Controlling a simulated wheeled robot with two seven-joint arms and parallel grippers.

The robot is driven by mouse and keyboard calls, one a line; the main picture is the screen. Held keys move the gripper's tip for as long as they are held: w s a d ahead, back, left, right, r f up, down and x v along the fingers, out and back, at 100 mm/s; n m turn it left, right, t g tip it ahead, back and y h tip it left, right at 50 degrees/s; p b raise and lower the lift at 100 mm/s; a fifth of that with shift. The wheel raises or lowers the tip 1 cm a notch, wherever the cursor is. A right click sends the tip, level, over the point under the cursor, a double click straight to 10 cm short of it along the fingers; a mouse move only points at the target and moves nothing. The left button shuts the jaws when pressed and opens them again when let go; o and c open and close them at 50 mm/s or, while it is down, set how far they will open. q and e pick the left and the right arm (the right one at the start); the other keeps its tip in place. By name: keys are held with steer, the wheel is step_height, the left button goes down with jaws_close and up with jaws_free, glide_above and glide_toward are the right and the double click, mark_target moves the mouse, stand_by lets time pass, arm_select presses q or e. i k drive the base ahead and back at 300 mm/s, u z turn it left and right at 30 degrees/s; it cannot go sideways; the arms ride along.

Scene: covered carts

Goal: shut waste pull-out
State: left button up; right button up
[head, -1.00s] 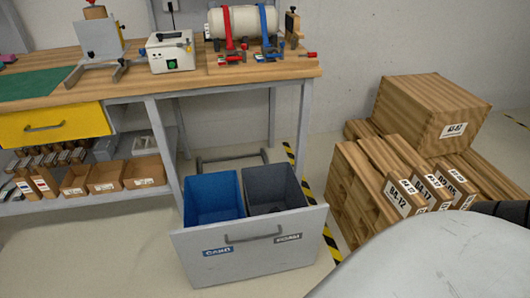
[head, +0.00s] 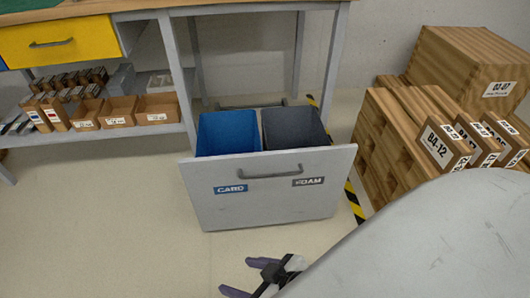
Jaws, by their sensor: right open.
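The waste pull-out (head: 268,205) stands pulled out from under the workbench, its light grey front facing me. It carries a dark bar handle (head: 270,173) and two labels, CARD on the left and one reading FOAM on the right. A blue bin (head: 228,133) and a dark grey bin (head: 293,130) sit behind the front. My right gripper (head: 238,278) is open and empty, low in the picture in front of the pull-out and apart from it. Part of it is hidden by my own body. My left gripper is out of view.
The workbench (head: 160,6) spans the upper left, with a yellow drawer (head: 62,42) and a shelf of cardboard trays (head: 118,110). Wooden crates (head: 470,65) stand at the right behind yellow-black floor tape (head: 354,203). The floor left of the pull-out is clear.

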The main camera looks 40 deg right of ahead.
mark_target(298, 174)
steer(key=z, duration=1.25)
steer(key=k, duration=0.4)
steer(key=z, duration=0.15)
steer(key=i, duration=0.35)
steer(key=z, duration=0.2)
